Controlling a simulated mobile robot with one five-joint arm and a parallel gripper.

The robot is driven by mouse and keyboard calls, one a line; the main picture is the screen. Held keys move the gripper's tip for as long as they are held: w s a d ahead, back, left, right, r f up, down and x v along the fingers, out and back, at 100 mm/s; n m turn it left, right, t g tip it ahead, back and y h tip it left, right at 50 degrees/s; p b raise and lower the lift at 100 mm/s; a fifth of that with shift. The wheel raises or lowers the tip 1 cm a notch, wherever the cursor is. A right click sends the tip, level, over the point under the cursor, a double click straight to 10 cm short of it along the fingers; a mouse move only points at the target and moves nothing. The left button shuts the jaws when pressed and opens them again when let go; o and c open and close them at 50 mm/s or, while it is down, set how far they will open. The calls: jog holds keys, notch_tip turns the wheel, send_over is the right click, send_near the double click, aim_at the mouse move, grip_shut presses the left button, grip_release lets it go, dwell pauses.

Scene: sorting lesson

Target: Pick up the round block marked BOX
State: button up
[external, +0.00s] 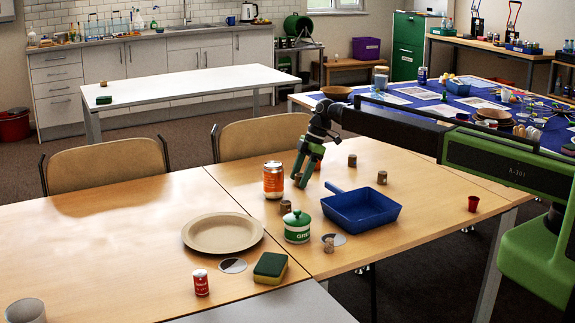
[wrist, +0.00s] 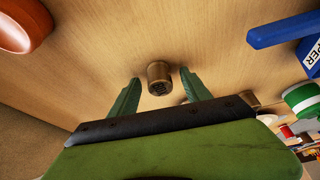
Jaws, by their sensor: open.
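Several small round brown blocks stand on the wooden table. One round block (wrist: 159,77) is ahead of my gripper in the wrist view, roughly between the fingertips; its dark end marking is too small to read. In the external view a round block (external: 299,177) is close beside the fingers of my gripper (external: 306,176). Other round blocks stand near it (external: 352,160), to the right (external: 382,178), and toward the front (external: 285,207) (external: 329,244). I cannot tell which is marked BOX. My gripper (wrist: 162,82) is open and holds nothing.
An orange can (external: 273,181) stands left of my gripper. The table's right side has free room.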

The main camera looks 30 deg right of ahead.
jog(key=shift+r, duration=0.1)
grip_shut()
dwell(0.3)
